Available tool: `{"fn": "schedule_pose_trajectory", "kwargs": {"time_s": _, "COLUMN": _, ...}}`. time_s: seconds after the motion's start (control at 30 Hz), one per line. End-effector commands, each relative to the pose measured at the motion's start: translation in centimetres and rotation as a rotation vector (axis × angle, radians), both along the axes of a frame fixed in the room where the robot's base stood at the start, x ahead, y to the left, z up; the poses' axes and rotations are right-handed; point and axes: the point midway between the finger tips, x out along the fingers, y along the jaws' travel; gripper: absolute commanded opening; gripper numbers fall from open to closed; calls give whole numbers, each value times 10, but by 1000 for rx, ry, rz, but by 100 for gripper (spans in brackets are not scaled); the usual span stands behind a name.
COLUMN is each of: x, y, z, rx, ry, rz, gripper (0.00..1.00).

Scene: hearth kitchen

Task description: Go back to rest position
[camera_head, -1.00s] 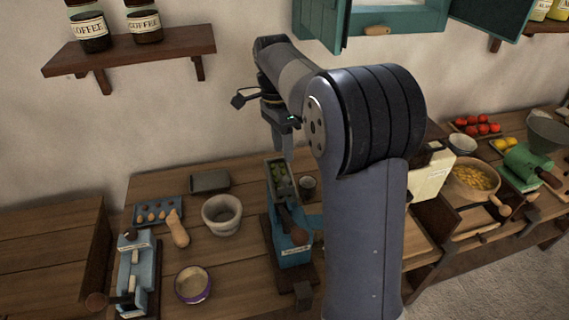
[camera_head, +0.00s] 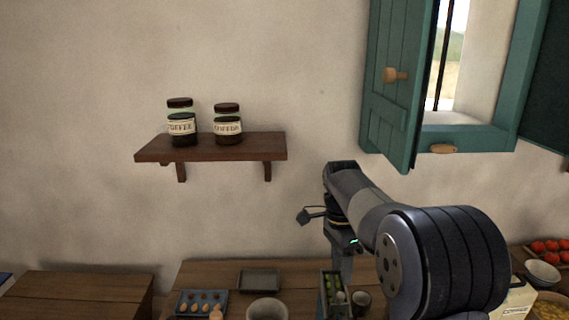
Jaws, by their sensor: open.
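My gripper (camera_head: 343,268) points down above the wooden counter (camera_head: 300,270), at the end of my bent arm. By its look it holds nothing. Its fingertips appear just over or behind a blue box with green items in it (camera_head: 326,290); I cannot tell the exact gap. My own arm covers much of the lower right.
A wall shelf (camera_head: 215,148) carries two coffee jars. A teal shutter (camera_head: 392,85) stands open beside the window at upper right. The counter holds a grey tray (camera_head: 259,281), a blue egg tray (camera_head: 190,305), a bowl (camera_head: 267,309) and a small cup (camera_head: 361,300).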

Motion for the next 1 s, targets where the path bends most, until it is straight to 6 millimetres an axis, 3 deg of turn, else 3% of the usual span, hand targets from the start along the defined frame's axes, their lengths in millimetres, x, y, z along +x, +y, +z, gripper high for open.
{"fn": "schedule_pose_trajectory", "kwargs": {"time_s": 0.4, "x": -13, "y": -3, "z": -75, "rx": 0, "ry": 1, "rz": 0, "gripper": 41}}
{"fn": "schedule_pose_trajectory", "kwargs": {"time_s": 1.0, "x": -13, "y": -3, "z": -81, "rx": 0, "ry": 0, "rz": 0, "gripper": 41}}
